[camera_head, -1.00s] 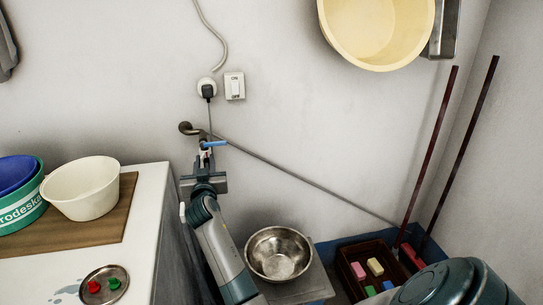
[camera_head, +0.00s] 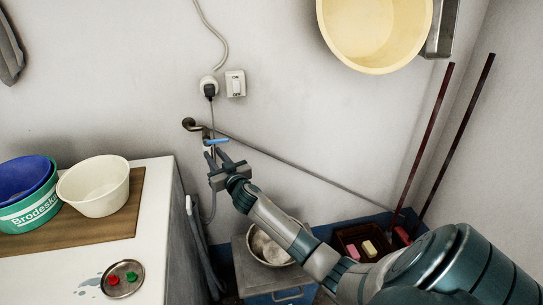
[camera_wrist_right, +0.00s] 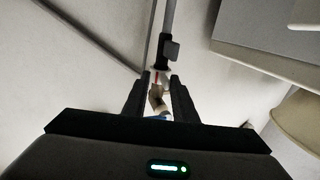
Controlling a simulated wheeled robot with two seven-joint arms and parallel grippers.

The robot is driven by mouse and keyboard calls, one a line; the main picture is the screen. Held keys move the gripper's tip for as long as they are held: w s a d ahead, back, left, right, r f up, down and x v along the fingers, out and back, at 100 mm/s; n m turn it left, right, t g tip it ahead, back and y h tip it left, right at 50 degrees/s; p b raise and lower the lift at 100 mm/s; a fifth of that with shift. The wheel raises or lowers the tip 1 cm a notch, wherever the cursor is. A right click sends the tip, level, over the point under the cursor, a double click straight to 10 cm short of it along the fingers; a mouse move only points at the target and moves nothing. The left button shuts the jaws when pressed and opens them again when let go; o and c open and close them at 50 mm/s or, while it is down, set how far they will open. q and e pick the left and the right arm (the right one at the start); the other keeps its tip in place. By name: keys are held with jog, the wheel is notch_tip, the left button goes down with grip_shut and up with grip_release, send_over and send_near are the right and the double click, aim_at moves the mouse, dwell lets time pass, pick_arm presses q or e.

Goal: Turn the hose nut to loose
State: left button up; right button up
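The brass tap (camera_head: 190,124) sticks out of the wall and has a blue lever handle (camera_head: 216,141). In the right wrist view, the dark hose nut (camera_wrist_right: 166,54) with a square tab sits at the end of a grey hose (camera_wrist_right: 167,18). A small red mark (camera_wrist_right: 156,78) shows between the nut and the tap spout (camera_wrist_right: 156,98). My right gripper (camera_head: 214,158) is at the tap, just below the handle. Its two fingers are open and apart, one on each side of the spout. The nut lies around or just past the fingertips; contact cannot be told. My left gripper is out of view.
The white counter (camera_head: 155,220) with bowls stands left of the tap. A metal bowl (camera_head: 266,250) sits below, partly behind my right arm. A long thin rod or pipe (camera_head: 300,166) slopes along the wall. A plug (camera_head: 209,90) and switch (camera_head: 235,84) are above.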

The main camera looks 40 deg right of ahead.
jog(key=shift+d+n+y, duration=0.35)
jog(key=shift+n+y, duration=0.15)
jog(key=shift+y, duration=0.1)
jog(key=shift+s+d+n+y, duration=0.1)
jog(key=shift+d+n+y, duration=0.25)
jog(key=shift+y, duration=0.45)
jog(key=shift+d+f+n+y, duration=0.1)
jog(key=shift+d+n+y, duration=0.05)
jog(key=shift+n+y, duration=0.55)
jog(key=shift+d+f+n+y+b, duration=0.1)
jog(key=shift+d+n+y+b, duration=0.25)
jog(key=shift+y+b, duration=0.5)
jog(key=s+d+n+g+y+b, duration=0.1)
jog(key=s+d+n+y+b, duration=0.1)
jog(key=s+d+b, duration=0.3)
jog(key=s+d+n+y+b, duration=0.2)
jog(key=s+d+y+b, duration=0.2)
jog(key=s, duration=0.5)
jog(key=shift+s+d+r+g+b, duration=0.25)
jog(key=shift+d+g+b, duration=0.2)
jog(key=shift+b, duration=0.25)
